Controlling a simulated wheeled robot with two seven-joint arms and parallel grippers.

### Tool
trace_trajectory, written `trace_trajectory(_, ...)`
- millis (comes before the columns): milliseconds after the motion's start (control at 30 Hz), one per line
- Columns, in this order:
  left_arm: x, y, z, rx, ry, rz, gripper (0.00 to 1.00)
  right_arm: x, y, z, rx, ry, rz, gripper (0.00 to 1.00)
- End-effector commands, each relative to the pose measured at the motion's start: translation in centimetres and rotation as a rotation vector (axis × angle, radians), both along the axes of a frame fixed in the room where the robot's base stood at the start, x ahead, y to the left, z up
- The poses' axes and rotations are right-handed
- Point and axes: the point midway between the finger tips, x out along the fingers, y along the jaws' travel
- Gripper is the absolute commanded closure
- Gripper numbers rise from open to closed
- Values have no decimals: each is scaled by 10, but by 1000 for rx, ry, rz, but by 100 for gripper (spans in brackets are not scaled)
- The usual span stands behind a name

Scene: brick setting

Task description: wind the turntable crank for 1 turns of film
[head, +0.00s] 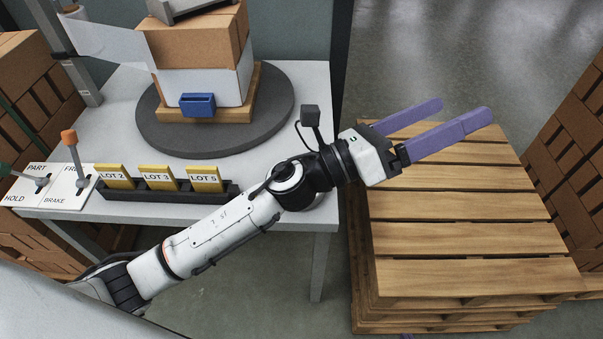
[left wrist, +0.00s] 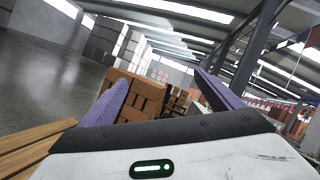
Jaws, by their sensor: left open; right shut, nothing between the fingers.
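The round dark grey turntable (head: 270,110) sits on a light grey table at the upper left in the head view. It bears a small wooden pallet with boxes (head: 195,48), the lower part wrapped in pale film. A sheet of film (head: 112,45) stretches from the boxes to a post at the left. I cannot make out a crank. My left gripper (head: 465,113) is open and empty, above a stack of pallets right of the table. Its fingers also show apart in the left wrist view (left wrist: 160,90). Only a purple sliver of my right gripper (head: 408,336) shows at the bottom edge.
Yellow lot cards (head: 160,177) stand in a dark rack at the front edge. Wooden pallets (head: 455,230) are stacked at right. Brick stacks flank both sides.

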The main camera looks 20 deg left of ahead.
Motion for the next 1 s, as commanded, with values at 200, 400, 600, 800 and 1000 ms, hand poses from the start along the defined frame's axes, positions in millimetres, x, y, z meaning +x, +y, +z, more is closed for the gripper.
trace_trajectory(200,-42,-50,-89,820,-873,-447,14,1,0,-1,0,-2,-1,100)
trace_trajectory(400,1,69,-179,1460,-1333,-984,14,1,0,-2,0,-3,-1,100)
trace_trajectory(600,41,192,-174,1780,-1380,-1411,14,2,0,-1,-1,-4,0,100)
trace_trajectory(800,47,227,-172,1842,-1354,-1540,14,1,0,-1,-1,-4,0,100)
trace_trajectory(1000,46,226,-205,1837,-1354,-1540,14,1,0,2,1,-4,0,100)
